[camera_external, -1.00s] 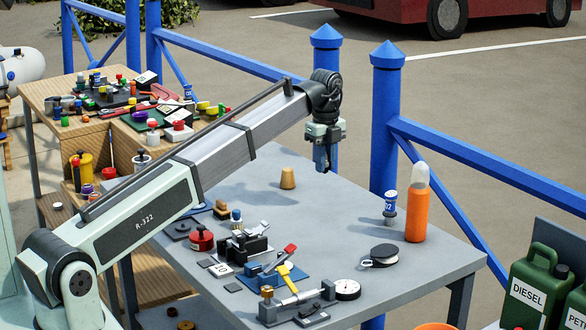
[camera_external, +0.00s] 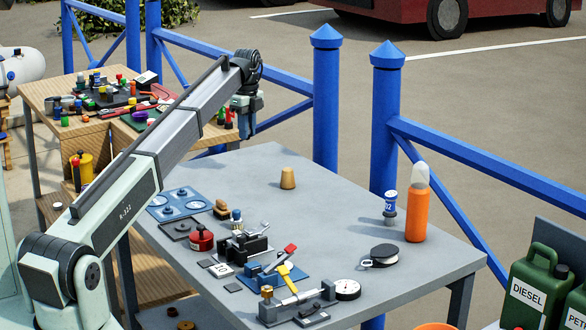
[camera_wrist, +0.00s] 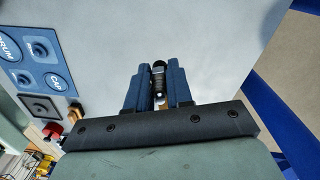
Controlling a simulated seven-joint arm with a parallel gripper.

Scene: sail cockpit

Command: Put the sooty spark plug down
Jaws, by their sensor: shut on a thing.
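My gripper (camera_wrist: 159,85) is shut on the spark plug (camera_wrist: 159,68), a small dark and grey piece between the two blue fingers in the wrist view. Only its end shows; the rest is hidden by the fingers. In the external view my gripper (camera_external: 249,125) hangs fingers down near the table's far left edge, well above the surface. The plug cannot be made out there. The grey table (camera_external: 335,200) lies below and to the right. A blue mat (camera_external: 160,212) with round marked places sits at its left side, and the mat (camera_wrist: 40,45) also shows in the wrist view.
A red pot (camera_external: 201,239), a black clamp, and a gauge (camera_external: 347,289) crowd the near left and front. An orange bottle (camera_external: 417,210) stands right. Blue railings run behind. The far middle of the table is clear.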

